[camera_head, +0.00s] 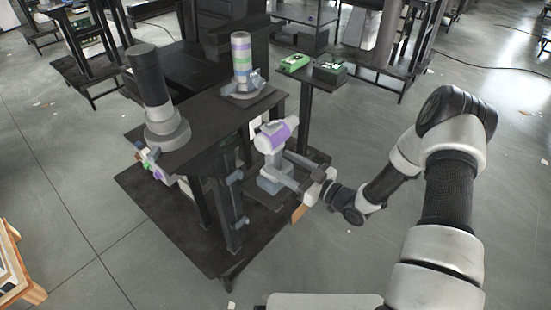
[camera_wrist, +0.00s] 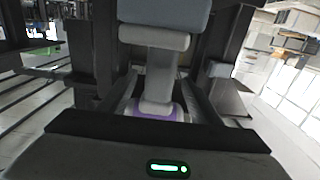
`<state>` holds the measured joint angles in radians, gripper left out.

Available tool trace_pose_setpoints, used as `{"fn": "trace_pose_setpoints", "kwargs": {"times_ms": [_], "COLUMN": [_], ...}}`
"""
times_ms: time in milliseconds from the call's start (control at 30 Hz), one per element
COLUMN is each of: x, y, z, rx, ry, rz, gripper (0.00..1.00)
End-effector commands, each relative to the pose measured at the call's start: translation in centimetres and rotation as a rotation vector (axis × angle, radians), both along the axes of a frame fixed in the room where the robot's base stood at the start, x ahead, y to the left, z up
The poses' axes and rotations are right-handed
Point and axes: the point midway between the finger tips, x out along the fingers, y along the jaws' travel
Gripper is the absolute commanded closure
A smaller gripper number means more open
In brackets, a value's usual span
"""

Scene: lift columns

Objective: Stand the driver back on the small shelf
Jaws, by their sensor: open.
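The driver (camera_head: 274,137) has a white and purple body on top and a grey foot below. It is upright at the small dark shelf (camera_head: 258,196) on the near right side of the column frame, its foot appearing to rest there. In the wrist view the driver (camera_wrist: 160,57) appears inverted, with the grey foot at the top and the purple part low. My gripper (camera_head: 285,169) reaches in from the right, fingers open on either side of the driver's handle. Contact with the handle cannot be made out.
A dark tabletop (camera_head: 205,135) carries a black and grey cylinder (camera_head: 150,85) and a banded column (camera_head: 241,55). Green and dark boxes (camera_head: 329,70) sit on a shelf behind. A dark base plate (camera_head: 150,205) lies below. Floor on the right is open.

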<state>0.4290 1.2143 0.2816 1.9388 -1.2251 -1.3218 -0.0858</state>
Motion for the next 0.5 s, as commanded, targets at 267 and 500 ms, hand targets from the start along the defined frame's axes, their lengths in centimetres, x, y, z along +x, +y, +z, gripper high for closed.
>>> {"fn": "trace_pose_setpoints", "kwargs": {"times_ms": [267, 500], "x": [-3.5, -4.8], "y": [-4.6, -6.2], "z": [0.1, 0.0], "rx": [0.000, 0.001], "ry": [0.000, -0.001], "rz": [-0.002, -0.001], "gripper": [0.42, 0.42]}}
